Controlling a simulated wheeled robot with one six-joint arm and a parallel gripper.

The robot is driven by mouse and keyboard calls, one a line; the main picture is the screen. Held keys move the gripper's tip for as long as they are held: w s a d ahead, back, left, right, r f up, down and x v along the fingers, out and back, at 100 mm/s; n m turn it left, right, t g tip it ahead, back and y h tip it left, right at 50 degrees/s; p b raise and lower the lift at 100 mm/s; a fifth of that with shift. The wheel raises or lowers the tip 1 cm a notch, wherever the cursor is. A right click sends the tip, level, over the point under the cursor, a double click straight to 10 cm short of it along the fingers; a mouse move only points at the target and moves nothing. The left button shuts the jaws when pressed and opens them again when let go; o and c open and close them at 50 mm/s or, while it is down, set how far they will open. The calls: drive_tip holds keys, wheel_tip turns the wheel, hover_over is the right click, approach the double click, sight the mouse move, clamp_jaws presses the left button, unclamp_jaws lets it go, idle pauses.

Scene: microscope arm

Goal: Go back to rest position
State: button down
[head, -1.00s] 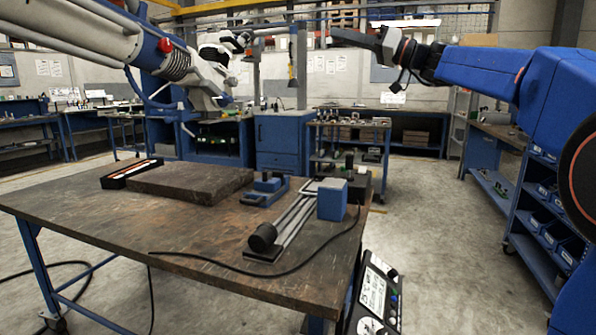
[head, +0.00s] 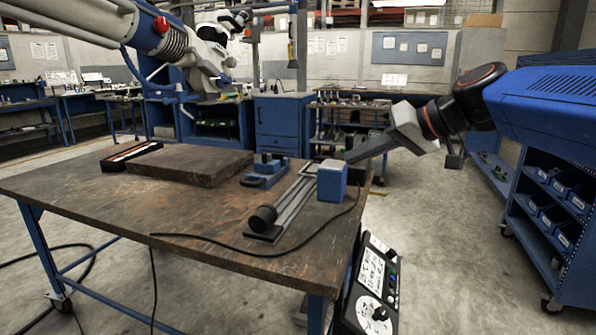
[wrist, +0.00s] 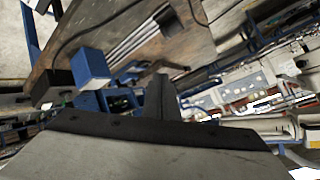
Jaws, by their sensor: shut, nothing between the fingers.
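My gripper (head: 352,157) is grey and points down and to the left in the head view. It appears over or beside the right end of the workbench (head: 110,205), near a blue block (head: 331,185); I cannot tell the exact gap. In the wrist view, its closed fingers (wrist: 161,95) stand together with nothing between them. The blue block also shows in the wrist view (wrist: 92,66), left of the fingers and apart from them. My blue arm comes in from the right of the head view.
On the bench are a stone slab (head: 190,165), a blue fixture (head: 265,172), a rail device (head: 285,208) and a black cable (head: 240,248). A white jointed arm (head: 205,50) hangs at upper left. A control panel (head: 372,290) sits at the bench's right side. Open floor (head: 450,270) lies right.

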drive_tip(key=s+d+f+m+h, duration=0.1)
drive_tip(key=s+d+f+h, duration=0.2)
drive_tip(key=s+d+f, duration=0.2)
drive_tip(key=s+d+f+m+g+h, duration=0.1)
drive_tip(key=s+d+f+h, duration=0.2)
drive_tip(key=s+f, duration=0.7)
drive_tip(key=s+d+f+m+g+h, duration=0.1)
drive_tip(key=s+d+f+h, duration=0.2)
drive_tip(key=s+d+f, duration=0.5)
wheel_tip(320, 180, down, 6)
drive_tip(key=shift+f+m, duration=0.1)
drive_tip(key=shift+m, duration=0.3)
